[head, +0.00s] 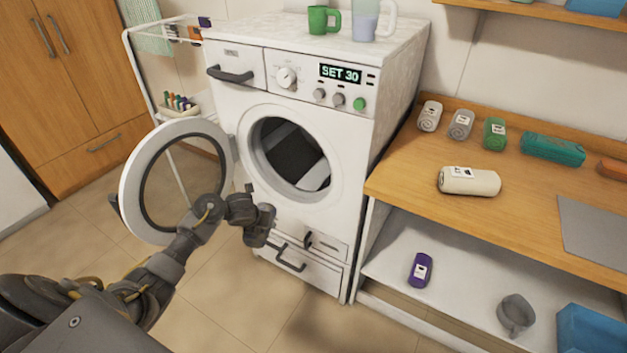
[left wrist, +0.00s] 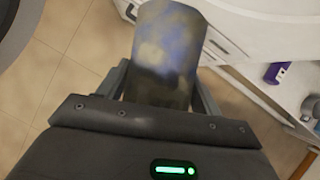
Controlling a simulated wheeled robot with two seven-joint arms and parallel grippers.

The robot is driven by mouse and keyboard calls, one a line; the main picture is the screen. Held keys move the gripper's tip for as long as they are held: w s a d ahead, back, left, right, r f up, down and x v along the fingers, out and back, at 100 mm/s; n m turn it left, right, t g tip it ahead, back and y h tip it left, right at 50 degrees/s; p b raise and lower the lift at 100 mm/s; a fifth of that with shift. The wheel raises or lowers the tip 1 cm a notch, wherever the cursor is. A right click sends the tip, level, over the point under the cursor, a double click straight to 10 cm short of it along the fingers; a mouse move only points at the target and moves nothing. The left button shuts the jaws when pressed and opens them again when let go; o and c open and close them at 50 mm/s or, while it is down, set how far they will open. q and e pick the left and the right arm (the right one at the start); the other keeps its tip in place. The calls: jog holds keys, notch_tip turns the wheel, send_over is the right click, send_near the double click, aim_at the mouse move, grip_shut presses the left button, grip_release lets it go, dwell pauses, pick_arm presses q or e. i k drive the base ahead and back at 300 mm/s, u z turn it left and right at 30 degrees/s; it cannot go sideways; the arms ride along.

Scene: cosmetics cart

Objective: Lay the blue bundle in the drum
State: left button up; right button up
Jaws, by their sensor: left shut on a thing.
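The washing machine's drum (head: 285,150) shows through its round opening, dark inside with a pale grey patch at the lower right. The round door (head: 136,190) is swung open to the left. My left gripper (head: 258,226) is in front of the machine, below the opening and outside the drum. In the left wrist view it is shut on the blue bundle (left wrist: 168,45), a rolled shape with mottled blue and yellowish colouring. I cannot make out the bundle in the head view. My right gripper is not in view.
A drawer with a black handle (head: 289,258) sits under the opening. On the right, a wooden counter (head: 415,160) holds several rolled bundles. A purple bundle (head: 420,270) and a grey mug (head: 515,314) are on the lower shelf. A green mug (head: 319,19) stands on the machine.

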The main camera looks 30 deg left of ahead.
aim_at(317, 175)
jog(key=i, duration=1.5)
